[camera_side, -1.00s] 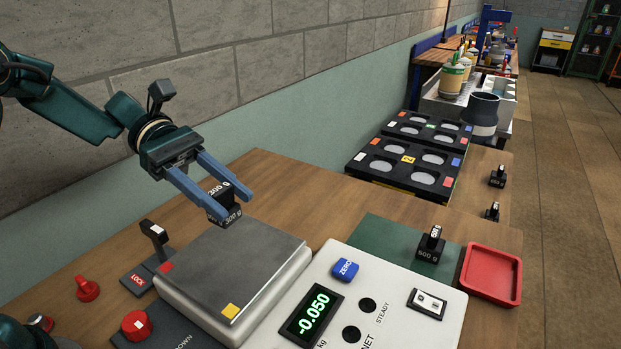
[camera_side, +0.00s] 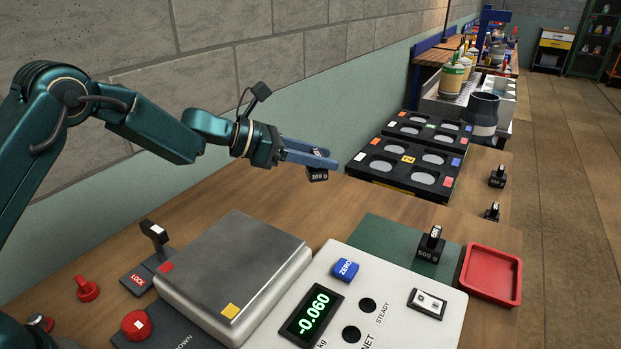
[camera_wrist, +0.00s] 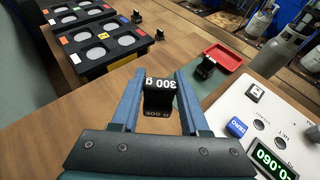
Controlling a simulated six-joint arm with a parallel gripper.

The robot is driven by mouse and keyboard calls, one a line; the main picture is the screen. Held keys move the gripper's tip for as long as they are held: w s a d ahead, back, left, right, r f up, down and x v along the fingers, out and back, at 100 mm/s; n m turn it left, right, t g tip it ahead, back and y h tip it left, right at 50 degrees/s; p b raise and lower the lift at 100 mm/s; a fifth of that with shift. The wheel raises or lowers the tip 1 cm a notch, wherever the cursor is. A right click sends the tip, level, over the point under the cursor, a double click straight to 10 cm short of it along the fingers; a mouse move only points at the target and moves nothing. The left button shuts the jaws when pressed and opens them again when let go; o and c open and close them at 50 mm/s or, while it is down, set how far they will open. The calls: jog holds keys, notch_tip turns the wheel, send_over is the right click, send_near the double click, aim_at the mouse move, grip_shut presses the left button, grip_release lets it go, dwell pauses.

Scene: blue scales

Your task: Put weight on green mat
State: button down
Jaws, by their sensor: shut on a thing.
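My gripper (camera_side: 325,159) is shut on a black 300 g weight (camera_side: 317,174), held in the air above the wooden bench, behind and right of the scale. The weight also shows between the blue fingers in the wrist view (camera_wrist: 157,98), with its 300 g label facing the camera. The green mat (camera_side: 379,238) lies flat on the bench to the right of the scale pan. A black 500 g weight (camera_side: 430,247) stands on the mat's right part. The mat's left part is bare. In the wrist view, the mat is ahead and to the right of my gripper.
The scale (camera_side: 235,266) with its steel pan is empty, and its display (camera_side: 312,313) reads -0.060. A red tray (camera_side: 491,273) sits right of the mat. Black trays with round wells (camera_side: 405,168) and two small weights (camera_side: 497,176) are farther back.

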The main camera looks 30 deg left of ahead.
jog(key=d+f, duration=0.2)
jog(key=d, duration=0.2)
jog(key=d+f, duration=0.3)
jog(key=d, duration=0.1)
jog(key=d+f, duration=0.2)
jog(key=d, duration=0.3)
jog(key=shift+w+f, duration=0.25)
jog(key=shift+w, duration=0.05)
jog(key=shift+f, duration=1.95)
jog(key=shift+f, duration=0.15)
jog(key=shift+c, duration=2)
grip_release()
